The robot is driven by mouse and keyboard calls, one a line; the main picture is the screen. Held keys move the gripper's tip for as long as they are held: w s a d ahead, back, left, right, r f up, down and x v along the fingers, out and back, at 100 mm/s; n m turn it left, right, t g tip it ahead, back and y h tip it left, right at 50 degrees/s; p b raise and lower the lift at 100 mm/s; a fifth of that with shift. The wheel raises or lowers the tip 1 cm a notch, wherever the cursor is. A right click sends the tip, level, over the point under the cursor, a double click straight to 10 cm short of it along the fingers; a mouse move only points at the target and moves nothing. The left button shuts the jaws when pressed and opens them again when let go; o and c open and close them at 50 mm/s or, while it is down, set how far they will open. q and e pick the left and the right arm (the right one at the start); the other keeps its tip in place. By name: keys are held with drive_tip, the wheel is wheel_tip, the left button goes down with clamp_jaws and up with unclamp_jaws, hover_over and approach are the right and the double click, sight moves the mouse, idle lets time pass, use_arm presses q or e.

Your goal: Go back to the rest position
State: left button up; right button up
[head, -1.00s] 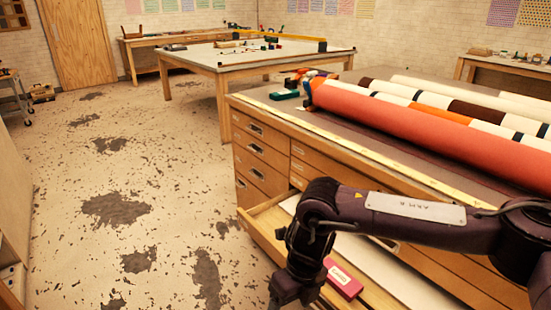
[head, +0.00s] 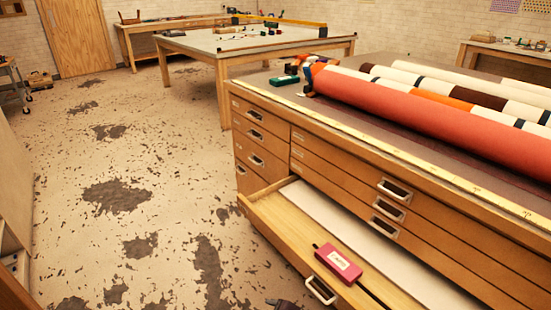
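Neither of my grippers shows clearly in the head view. Only a small dark piece, likely part of my arm, shows at the bottom edge, below the open drawer (head: 275,222). The drawer is pulled out of the wooden cabinet (head: 262,175). A pink box with a white label (head: 338,263) lies in the drawer near its front, apart from anything of mine that shows. Several rolls, among them a large red one (head: 420,115), lie side by side on the cabinet top.
The open drawer juts out over the floor from the cabinet front. A long yellow ruler (head: 400,152) lies along the cabinet's top edge. A green item (head: 284,81) lies by the rolls' left end. A table (head: 200,47) stands behind. The stained floor at left is clear.

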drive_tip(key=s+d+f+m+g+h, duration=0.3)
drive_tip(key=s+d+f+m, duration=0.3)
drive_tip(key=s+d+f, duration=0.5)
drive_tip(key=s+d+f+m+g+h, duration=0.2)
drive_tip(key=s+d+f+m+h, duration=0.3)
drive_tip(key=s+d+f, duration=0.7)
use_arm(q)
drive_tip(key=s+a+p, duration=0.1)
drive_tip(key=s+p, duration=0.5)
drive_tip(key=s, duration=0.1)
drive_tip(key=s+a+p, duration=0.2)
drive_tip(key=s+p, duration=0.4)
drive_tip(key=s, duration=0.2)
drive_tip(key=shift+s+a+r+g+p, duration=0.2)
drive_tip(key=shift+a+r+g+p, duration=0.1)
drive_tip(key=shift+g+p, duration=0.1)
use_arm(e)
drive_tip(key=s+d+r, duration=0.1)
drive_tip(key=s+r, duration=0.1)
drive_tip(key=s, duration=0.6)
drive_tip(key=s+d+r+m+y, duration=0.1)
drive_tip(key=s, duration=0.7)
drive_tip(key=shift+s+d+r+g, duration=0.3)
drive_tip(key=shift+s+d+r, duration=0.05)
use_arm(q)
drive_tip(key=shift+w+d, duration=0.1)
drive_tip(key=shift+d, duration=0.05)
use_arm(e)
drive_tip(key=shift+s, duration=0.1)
